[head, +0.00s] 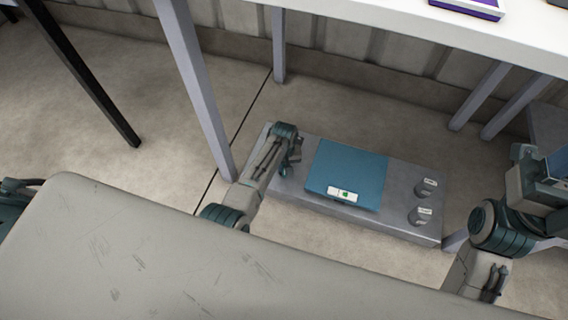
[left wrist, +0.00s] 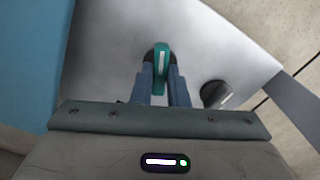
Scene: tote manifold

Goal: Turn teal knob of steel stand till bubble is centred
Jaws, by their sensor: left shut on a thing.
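The steel stand (head: 400,217) is a low grey block on the floor with a blue plate (head: 347,165) on top. A small white level (head: 343,195) with a green spot sits at the plate's front edge; its bubble is too small to judge. My left gripper (head: 291,160) is over the stand's left end. In the left wrist view its two blue fingers are shut on the teal knob (left wrist: 161,60), which has a white mark on top. In the head view the gripper hides this knob. My right arm is at the right; its fingertips do not show.
A grey knob (left wrist: 216,95) stands close beside the left fingers. Two more grey knobs (head: 426,187) (head: 419,215) with white labels are at the stand's right end.

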